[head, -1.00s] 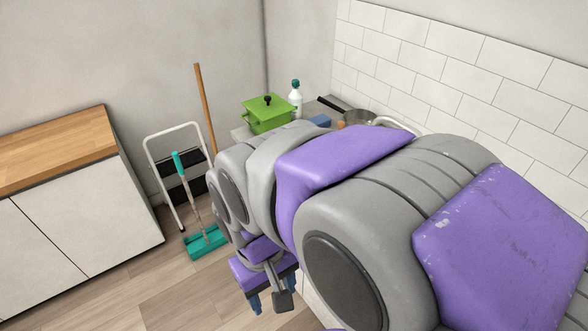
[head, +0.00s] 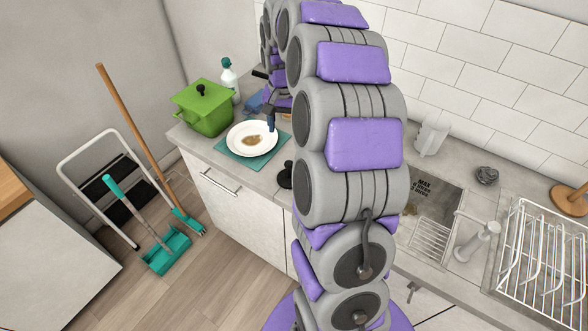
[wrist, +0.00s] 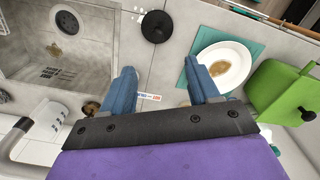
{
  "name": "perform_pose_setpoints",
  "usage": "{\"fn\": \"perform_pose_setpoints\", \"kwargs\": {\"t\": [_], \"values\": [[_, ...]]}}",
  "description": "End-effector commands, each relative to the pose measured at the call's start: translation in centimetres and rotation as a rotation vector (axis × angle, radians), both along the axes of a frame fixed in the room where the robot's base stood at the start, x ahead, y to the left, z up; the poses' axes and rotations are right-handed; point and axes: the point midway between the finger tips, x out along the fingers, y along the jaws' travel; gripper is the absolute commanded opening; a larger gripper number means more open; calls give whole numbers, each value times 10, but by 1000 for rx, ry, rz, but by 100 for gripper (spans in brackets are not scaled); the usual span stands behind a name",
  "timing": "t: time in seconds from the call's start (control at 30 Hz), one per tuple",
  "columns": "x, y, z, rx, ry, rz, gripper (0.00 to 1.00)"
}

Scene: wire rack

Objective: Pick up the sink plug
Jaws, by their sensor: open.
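The black round sink plug (head: 286,175) with a knob on top lies on the grey counter near its front edge, partly hidden by my arm in the head view. In the wrist view the plug (wrist: 156,27) lies between the sink and the plate, beyond my fingertips. My gripper (wrist: 162,84) is open, with its blue fingers apart and nothing held between them. In the head view my gripper (head: 270,118) is partly hidden, over the counter near the plate.
A white plate (head: 263,127) with food residue sits on a teal mat (head: 224,149). A green pot (head: 205,112) stands behind it. The sink (wrist: 103,18) is beside the plug. A wire rack (head: 540,265) stands at the right. A broom and dustpan (head: 165,251) are on the floor.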

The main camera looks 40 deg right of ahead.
Motion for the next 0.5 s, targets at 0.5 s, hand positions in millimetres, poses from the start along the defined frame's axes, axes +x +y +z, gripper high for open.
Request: {"fn": "perform_pose_setpoints", "kwargs": {"t": [0.5], "values": [[2,-4,-85,0,1,-12,61]]}}
